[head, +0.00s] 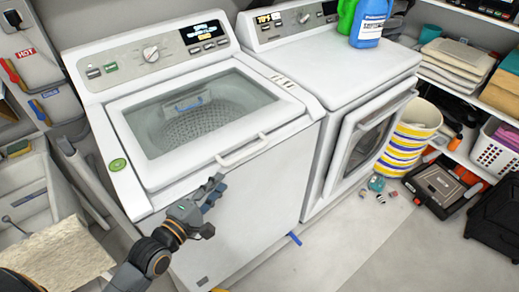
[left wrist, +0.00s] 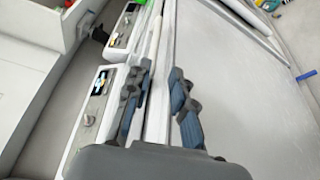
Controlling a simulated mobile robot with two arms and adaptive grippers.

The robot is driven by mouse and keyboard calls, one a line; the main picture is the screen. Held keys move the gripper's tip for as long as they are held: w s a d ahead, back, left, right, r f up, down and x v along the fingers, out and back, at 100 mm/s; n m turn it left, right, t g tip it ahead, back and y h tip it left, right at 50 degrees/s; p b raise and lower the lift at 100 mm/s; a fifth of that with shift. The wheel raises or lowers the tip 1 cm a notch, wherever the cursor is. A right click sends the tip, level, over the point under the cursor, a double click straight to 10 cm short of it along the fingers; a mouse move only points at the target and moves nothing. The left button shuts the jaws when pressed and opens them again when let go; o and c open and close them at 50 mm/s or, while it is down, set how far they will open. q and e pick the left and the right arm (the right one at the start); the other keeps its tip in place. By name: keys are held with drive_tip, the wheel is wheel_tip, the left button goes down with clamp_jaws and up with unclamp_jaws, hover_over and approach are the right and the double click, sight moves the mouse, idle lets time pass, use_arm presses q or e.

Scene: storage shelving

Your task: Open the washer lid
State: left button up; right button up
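The white top-loading washer (head: 237,212) stands at the left in the head view. Its lid (head: 250,124) is shut, with a glass window showing the drum and a white handle (head: 242,150) at its front edge. My left gripper (head: 212,192) is in front of the washer, below and left of the handle. In the left wrist view its two fingers (left wrist: 158,103) are apart, with the washer's pale edge visible beyond the gap. Nothing is seen gripped. My right gripper is in neither view.
A white dryer (head: 345,75) stands right of the washer, with a blue bottle (head: 371,24) on top. A striped bucket (head: 408,137) and a dark toolbox (head: 440,184) are at the right. A utility sink (head: 30,190) is at the left. The floor (head: 340,235) in front is mostly clear.

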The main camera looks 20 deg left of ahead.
sight(241, 158)
use_arm(q)
drive_tip(key=x, duration=0.4)
drive_tip(key=p+x, duration=0.1)
drive_tip(key=x, duration=0.4)
drive_tip(key=p+x, duration=0.1)
drive_tip(key=x, duration=0.3)
drive_tip(key=shift+w+d+r, duration=0.1)
drive_tip(key=shift+w+r, duration=0.2)
drive_tip(key=shift+r, duration=0.1)
clamp_jaws()
